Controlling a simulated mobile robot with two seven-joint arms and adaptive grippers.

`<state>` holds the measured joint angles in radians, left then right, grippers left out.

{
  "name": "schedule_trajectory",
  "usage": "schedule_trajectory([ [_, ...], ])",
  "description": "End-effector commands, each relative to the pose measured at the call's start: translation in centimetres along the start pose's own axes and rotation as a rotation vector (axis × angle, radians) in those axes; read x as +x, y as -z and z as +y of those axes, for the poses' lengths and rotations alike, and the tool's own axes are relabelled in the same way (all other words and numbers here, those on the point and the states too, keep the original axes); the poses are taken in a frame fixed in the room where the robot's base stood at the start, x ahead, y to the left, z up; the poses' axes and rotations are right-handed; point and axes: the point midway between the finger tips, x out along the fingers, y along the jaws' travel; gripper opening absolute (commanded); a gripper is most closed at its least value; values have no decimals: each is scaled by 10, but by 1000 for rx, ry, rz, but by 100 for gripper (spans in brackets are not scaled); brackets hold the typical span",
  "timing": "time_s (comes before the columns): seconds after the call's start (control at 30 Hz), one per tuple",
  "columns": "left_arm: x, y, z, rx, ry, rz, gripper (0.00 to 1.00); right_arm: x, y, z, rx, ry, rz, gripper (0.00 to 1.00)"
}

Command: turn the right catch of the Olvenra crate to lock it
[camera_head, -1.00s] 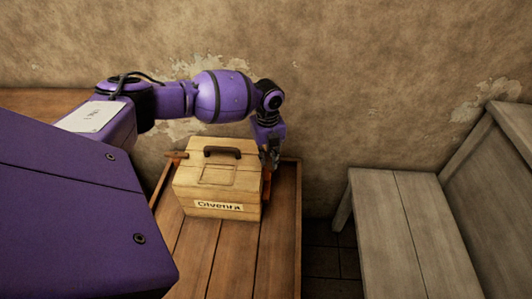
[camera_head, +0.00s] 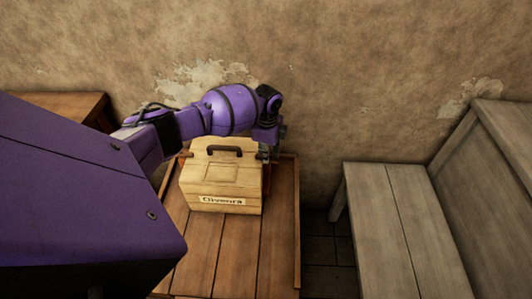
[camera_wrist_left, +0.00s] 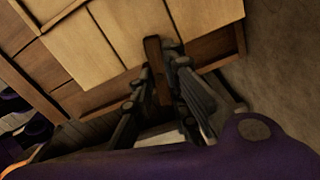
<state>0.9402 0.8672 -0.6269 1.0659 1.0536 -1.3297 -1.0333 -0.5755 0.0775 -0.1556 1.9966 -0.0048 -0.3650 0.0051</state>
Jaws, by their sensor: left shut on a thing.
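The Olvenra crate (camera_head: 222,180) is a pale wooden box with a dark handle on its lid and a name label in front. It stands on a brown slatted wooden table (camera_head: 240,255). A brown left catch (camera_head: 185,155) sticks out at its left side. My left gripper (camera_head: 275,150) is at the crate's upper right side, its fingers partly hidden in the head view. In the left wrist view the gripper (camera_wrist_left: 160,82) is shut on the right catch (camera_wrist_left: 153,55), a brown wooden bar between its fingers beside the crate (camera_wrist_left: 115,35). My right gripper is not in view.
A grey wooden bench (camera_head: 385,220) with a high back stands to the right, across a gap with dark floor (camera_head: 328,250). A plaster wall (camera_head: 350,80) rises behind the table. The table top in front of the crate is clear.

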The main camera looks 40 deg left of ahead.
Motion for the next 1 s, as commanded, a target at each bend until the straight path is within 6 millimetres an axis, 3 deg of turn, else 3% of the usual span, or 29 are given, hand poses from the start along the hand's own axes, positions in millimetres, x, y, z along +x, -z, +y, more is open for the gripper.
schedule_trajectory([
  [0.4,-2,-1,-1,-215,2,-1,0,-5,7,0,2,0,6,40],
  [1.0,-1,-2,-1,-255,1,-3,0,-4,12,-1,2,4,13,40],
])
